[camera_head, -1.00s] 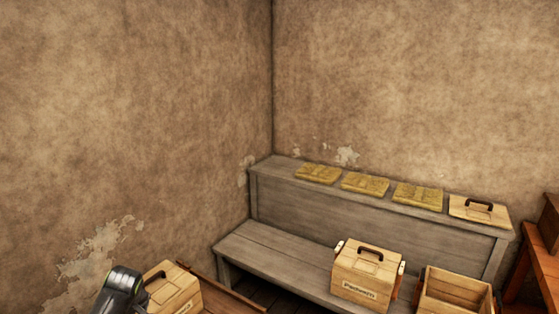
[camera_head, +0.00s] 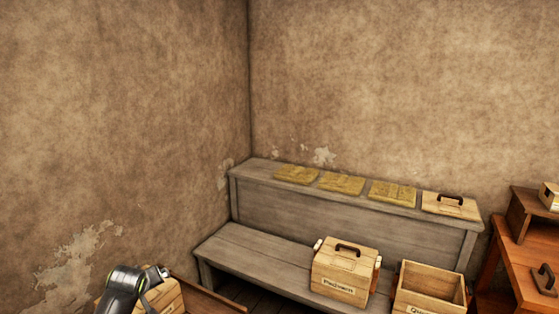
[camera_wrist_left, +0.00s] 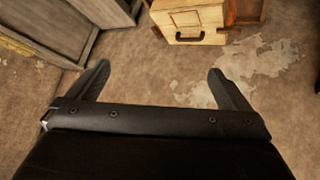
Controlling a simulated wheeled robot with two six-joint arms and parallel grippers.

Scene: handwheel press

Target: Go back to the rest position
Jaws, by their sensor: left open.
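My left arm comes in at the lower left of the head view, in front of a wooden box (camera_head: 167,297) with a dark handle. The fingers of my left gripper (camera_wrist_left: 160,84) show in the left wrist view. They are spread wide apart with nothing between them. In that view a pale wooden box with a dark handle (camera_wrist_left: 190,20) is beyond the fingers, apart from them. My right gripper is in neither view.
A grey two-step bench (camera_head: 260,205) stands in the corner. On it are several yellowish slabs (camera_head: 342,184), a handled lid (camera_head: 450,205), a closed labelled box (camera_head: 343,270) and an open box (camera_head: 430,286). A reddish-brown table (camera_head: 525,265) stands at the right.

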